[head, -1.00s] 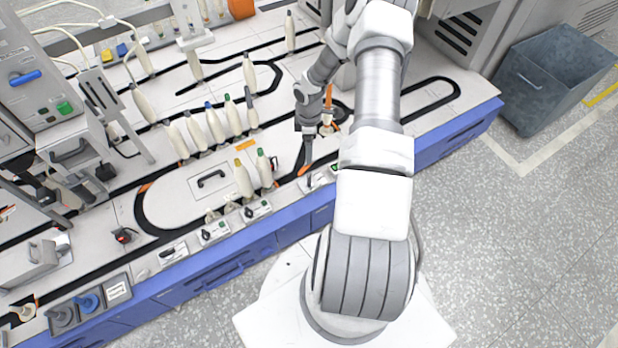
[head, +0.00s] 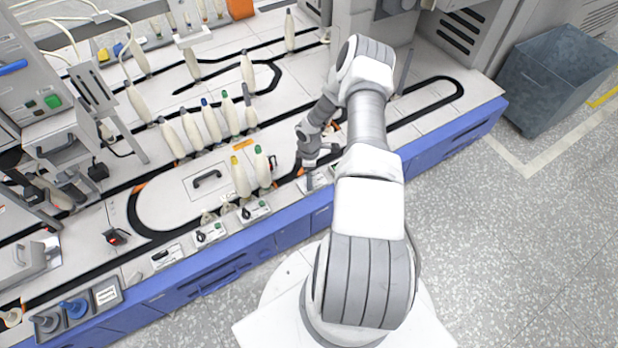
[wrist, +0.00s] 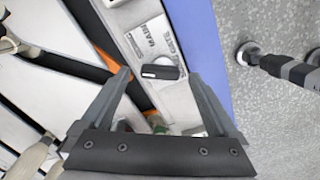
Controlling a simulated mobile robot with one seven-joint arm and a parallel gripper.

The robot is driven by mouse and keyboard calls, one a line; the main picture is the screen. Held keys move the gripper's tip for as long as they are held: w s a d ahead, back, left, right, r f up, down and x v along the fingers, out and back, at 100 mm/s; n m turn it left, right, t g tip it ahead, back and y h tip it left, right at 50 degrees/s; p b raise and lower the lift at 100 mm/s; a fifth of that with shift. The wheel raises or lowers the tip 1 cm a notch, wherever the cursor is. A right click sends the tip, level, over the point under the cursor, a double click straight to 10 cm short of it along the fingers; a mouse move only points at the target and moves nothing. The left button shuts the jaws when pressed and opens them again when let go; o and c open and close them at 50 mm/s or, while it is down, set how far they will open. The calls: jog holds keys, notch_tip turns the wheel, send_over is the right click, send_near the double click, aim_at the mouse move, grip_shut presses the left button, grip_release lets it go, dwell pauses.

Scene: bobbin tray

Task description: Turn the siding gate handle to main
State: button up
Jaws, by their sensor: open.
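The siding gate handle (wrist: 160,71) is a small black bar on a light grey plate (wrist: 150,38) lettered MAIN and GATE in the wrist view. The bar lies crosswise in the picture, between my two fingertips, with a gap on each side. My gripper (wrist: 160,76) is open and its fingers straddle the handle without visible contact. In the head view my gripper (head: 309,180) is low at the bench's front edge, over the right-hand end of the row of small control plates. The handle is too small and partly covered to make out there.
Cream bobbins with yellow and green tops (head: 241,177) stand just left of my gripper. Other switch plates (head: 254,211) line the blue front edge (head: 290,223). A black track (head: 140,215) loops over the bench. A grey bin (head: 550,85) stands on the floor at right.

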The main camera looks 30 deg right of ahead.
jog(key=shift+f, duration=0.45)
jog(key=shift+c, duration=0.2)
jog(key=c, duration=1.3)
jog(key=shift+c, duration=0.2)
jog(key=m+b, duration=0.2)
jog(key=m, duration=0.4)
jog(key=m+b, duration=0.1)
jog(key=m, duration=0.5)
jog(key=shift+s, duration=0.1)
